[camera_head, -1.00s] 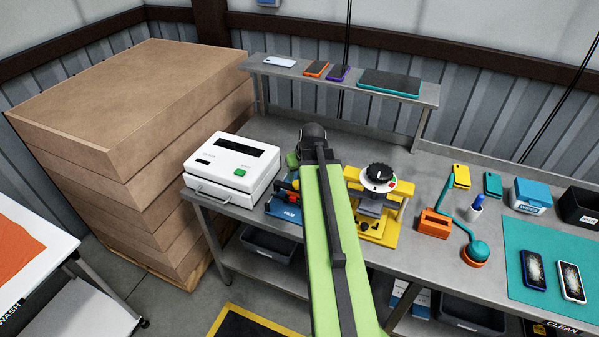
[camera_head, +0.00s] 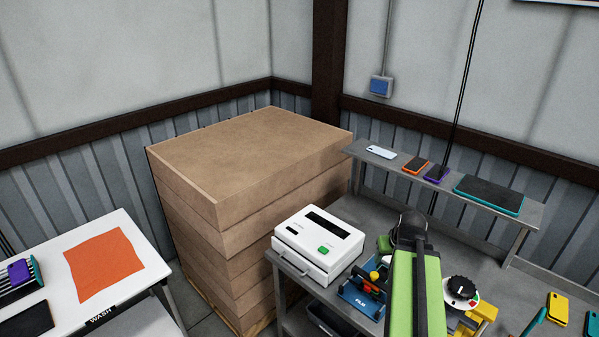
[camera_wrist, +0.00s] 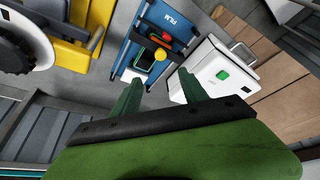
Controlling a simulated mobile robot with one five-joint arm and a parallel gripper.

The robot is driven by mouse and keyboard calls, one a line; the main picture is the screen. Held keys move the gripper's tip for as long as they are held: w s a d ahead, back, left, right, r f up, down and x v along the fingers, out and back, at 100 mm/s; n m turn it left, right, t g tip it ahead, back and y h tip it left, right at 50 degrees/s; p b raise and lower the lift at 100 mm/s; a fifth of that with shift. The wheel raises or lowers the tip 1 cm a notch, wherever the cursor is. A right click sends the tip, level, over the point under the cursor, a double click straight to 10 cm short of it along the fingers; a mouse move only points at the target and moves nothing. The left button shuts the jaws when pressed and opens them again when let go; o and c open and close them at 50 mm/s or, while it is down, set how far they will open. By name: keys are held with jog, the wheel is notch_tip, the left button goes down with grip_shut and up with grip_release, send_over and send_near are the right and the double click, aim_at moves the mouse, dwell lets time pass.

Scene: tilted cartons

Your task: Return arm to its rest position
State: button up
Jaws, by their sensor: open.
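My arm (camera_head: 413,290), light green with a dark joint, reaches out over the grey workbench in the head view. In the wrist view my gripper (camera_wrist: 160,92) shows two green fingers spread apart with nothing between them. Beyond the fingertips are the blue FILM device (camera_wrist: 178,36), with a red and a yellow knob, and the white machine (camera_wrist: 222,62) with a green button. The fingers appear apart from both. In the head view the arm hides part of the bench between the FILM device (camera_head: 357,299) and the yellow device (camera_head: 482,318).
A tall stack of brown cartons (camera_head: 245,150) stands left of the bench. A shelf (camera_head: 530,213) with several phones runs behind the arm. The white machine (camera_head: 318,243) sits at the bench's left end. A white WASH table (camera_head: 145,247) with an orange cloth (camera_head: 110,262) is at lower left.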

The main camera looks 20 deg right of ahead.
jog(key=w+a+f+n+y+b, duration=0.1)
jog(key=w+a+f+n+b, duration=0.1)
jog(key=a+f+b, duration=0.45)
jog(key=w+a+f+n+b, duration=0.1)
jog(key=w+a+f+b, duration=0.2)
jog(key=a, duration=0.7)
jog(key=w+a+f+n+y+b, duration=0.1)
jog(key=w+a+f+n+b, duration=0.1)
jog(key=a+f+b, duration=0.45)
jog(key=s+a+f+m+g, duration=0.1)
jog(key=s+a+f+g, duration=0.2)
jog(key=s+a, duration=0.4)
jog(key=shift+a+m+g+h+b, duration=0.45)
jog(key=shift+a+g, duration=0.15)
jog(key=shift+a, duration=0.8)
